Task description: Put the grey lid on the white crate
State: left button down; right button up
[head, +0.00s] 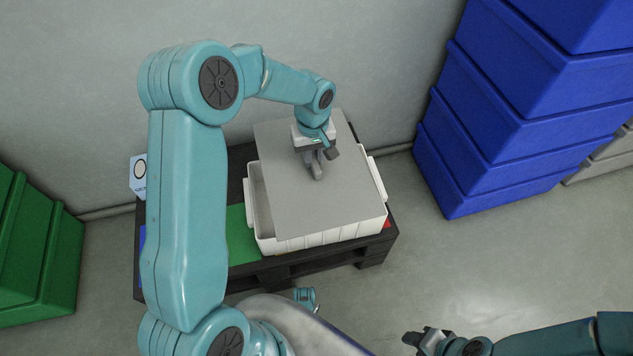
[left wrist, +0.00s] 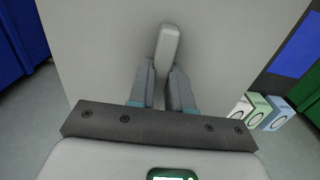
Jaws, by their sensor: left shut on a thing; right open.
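The grey lid (head: 325,205) is a flat panel with an upright handle in its middle. My left gripper (head: 316,167) is shut on the lid's handle, which also shows in the left wrist view (left wrist: 168,45). The white crate (head: 335,236) stands on a dark pallet. The lid is over the crate, turned and shifted against it, so a strip of the crate's inside shows at the left. I cannot tell whether the lid touches the rim. My right gripper (head: 427,338) is open and empty at the bottom right, away from the crate.
The dark pallet (head: 275,270) bears green, blue and red patches. Stacked blue crates (head: 520,110) stand at the right, green crates (head: 38,250) at the left. The wall is close behind. Floor at the right front is clear.

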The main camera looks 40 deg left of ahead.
aim_at(313, 172)
pick_arm(q)
notch_tip(313, 172, down, 6)
jog(key=shift+f+b, duration=0.25)
jog(key=shift+b, duration=0.5)
notch_tip(313, 172, down, 3)
jog(key=shift+f+b, duration=0.15)
jog(key=shift+b, duration=0.3)
jog(key=shift+f, duration=0.25)
jog(key=c, duration=1.5)
grip_release()
jog(key=shift+f+b, duration=0.1)
jog(key=shift+b, duration=0.25)
jog(key=o, duration=0.4)
jog(key=shift+o, duration=0.2)
